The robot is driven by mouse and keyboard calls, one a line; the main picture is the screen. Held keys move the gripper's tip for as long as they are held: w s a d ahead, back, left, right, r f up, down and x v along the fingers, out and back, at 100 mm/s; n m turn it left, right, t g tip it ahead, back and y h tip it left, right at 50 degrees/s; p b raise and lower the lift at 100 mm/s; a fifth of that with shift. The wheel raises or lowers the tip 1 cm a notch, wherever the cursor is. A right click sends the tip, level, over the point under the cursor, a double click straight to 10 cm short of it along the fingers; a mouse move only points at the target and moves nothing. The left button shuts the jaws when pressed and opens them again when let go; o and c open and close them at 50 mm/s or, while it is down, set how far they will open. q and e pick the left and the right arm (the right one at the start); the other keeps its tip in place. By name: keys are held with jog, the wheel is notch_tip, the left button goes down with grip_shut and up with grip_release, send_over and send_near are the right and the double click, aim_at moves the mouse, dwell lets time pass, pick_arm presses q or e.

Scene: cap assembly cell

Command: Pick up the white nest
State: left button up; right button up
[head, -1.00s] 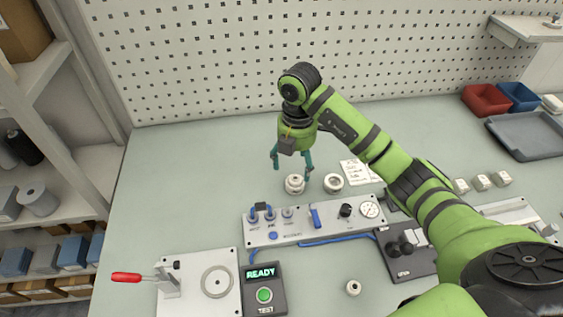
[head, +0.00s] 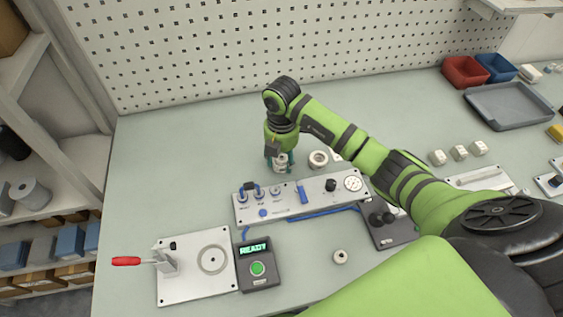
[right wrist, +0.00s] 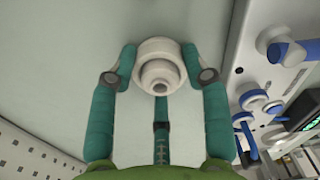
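The white nest (head: 281,164), a stepped round piece, stands on the table behind the grey panel. In the right wrist view the nest (right wrist: 160,66) sits between the fingertips of my right gripper (right wrist: 159,56). One finger meets each side of it with no clear gap, so the gripper looks shut on it. In the head view my right gripper (head: 281,160) points down around the nest, low at the table; I cannot see clear space under the piece. My left gripper is not in view.
A white ring (head: 318,159) stands just right of the nest. The panel with blue plugs (head: 300,196) lies close in front. A small ring (head: 340,256) lies nearer. The READY box (head: 258,266) and a red-handled clamp plate (head: 195,268) are front left. The table left of the gripper is clear.

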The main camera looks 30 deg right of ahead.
jog(key=shift+c, duration=0.5)
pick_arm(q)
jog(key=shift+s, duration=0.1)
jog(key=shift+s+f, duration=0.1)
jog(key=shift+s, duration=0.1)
pick_arm(e)
jog(key=shift+r, duration=0.1)
